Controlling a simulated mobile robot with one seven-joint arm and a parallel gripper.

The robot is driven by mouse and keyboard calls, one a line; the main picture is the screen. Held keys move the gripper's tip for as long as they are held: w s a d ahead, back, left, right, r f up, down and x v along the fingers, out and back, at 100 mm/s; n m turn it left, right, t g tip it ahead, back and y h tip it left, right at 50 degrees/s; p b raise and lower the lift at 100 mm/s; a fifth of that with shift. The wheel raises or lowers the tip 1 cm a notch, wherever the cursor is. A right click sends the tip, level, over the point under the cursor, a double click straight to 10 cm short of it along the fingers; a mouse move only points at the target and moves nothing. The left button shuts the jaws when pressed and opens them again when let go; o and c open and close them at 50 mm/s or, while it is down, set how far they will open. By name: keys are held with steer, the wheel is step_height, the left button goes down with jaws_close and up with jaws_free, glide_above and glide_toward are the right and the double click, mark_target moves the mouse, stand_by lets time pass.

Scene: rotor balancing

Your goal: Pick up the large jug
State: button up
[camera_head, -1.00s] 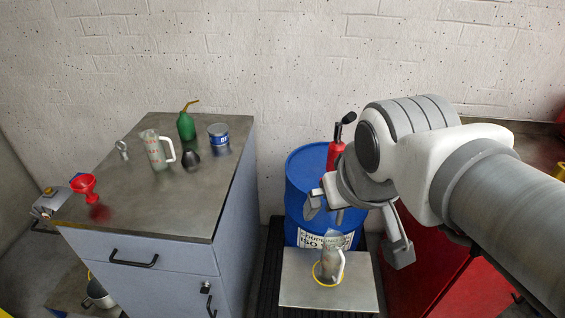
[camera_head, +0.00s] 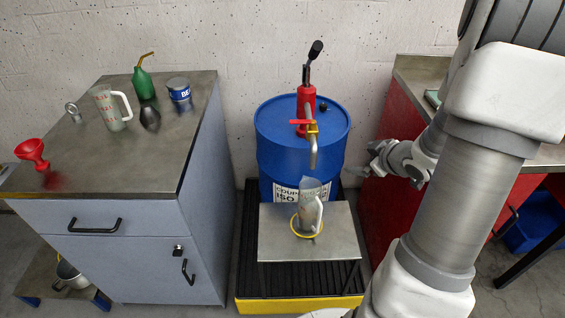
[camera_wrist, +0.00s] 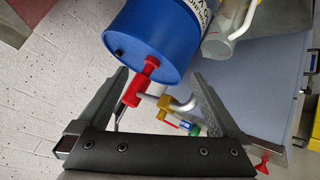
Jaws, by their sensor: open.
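Two clear jugs with pale handles are in view. One jug (camera_head: 308,208) stands in a yellow ring on a metal stand under the pump spout. The other jug (camera_head: 107,108), with red markings, stands on the cabinet top. I cannot tell for sure which is the large one. The jug at the stand also shows at the upper right of the wrist view (camera_wrist: 222,40). My gripper (camera_head: 370,160) is open and empty, right of the blue drum and above and right of the stand jug. In the wrist view its fingers (camera_wrist: 160,90) spread apart, with the red pump seen between them.
The blue drum (camera_head: 277,142) carries a red hand pump (camera_head: 306,100) with a spout over the stand (camera_head: 277,240). A green oil can (camera_head: 144,84), a blue tin (camera_head: 179,92) and a red funnel (camera_head: 32,151) are on the cabinet (camera_head: 140,172). A red workbench (camera_head: 398,120) stands at the right.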

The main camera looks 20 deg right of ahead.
mark_target(319, 194)
steer(key=s+a+f+m+t+y+b, duration=0.1)
steer(key=s+a+f+t+y+b, duration=0.2)
steer(key=s+f+y, duration=0.6)
steer(key=w+a+f+h+b, duration=0.1)
steer(key=w+f, duration=0.1)
steer(key=w, duration=0.1)
steer(key=w+a+f+h+b, duration=0.1)
steer(key=w+a+f, duration=0.1)
steer(key=w, duration=0.2)
steer(key=w+a+f+h+b, duration=0.1)
steer(key=w+f+b, duration=0.1)
steer(key=w, duration=0.2)
steer(key=shift+a+f+g, duration=0.3)
steer(key=shift+r+b+x, duration=0.1)
steer(key=shift+b+x, duration=0.4)
steer(key=shift+x, duration=1)
steer(key=shift+r+b+x, duration=0.15)
steer(key=shift+b+x, duration=0.3)
steer(key=shift+x, duration=1)
steer(key=shift+w, duration=0.1)
jaws_close()
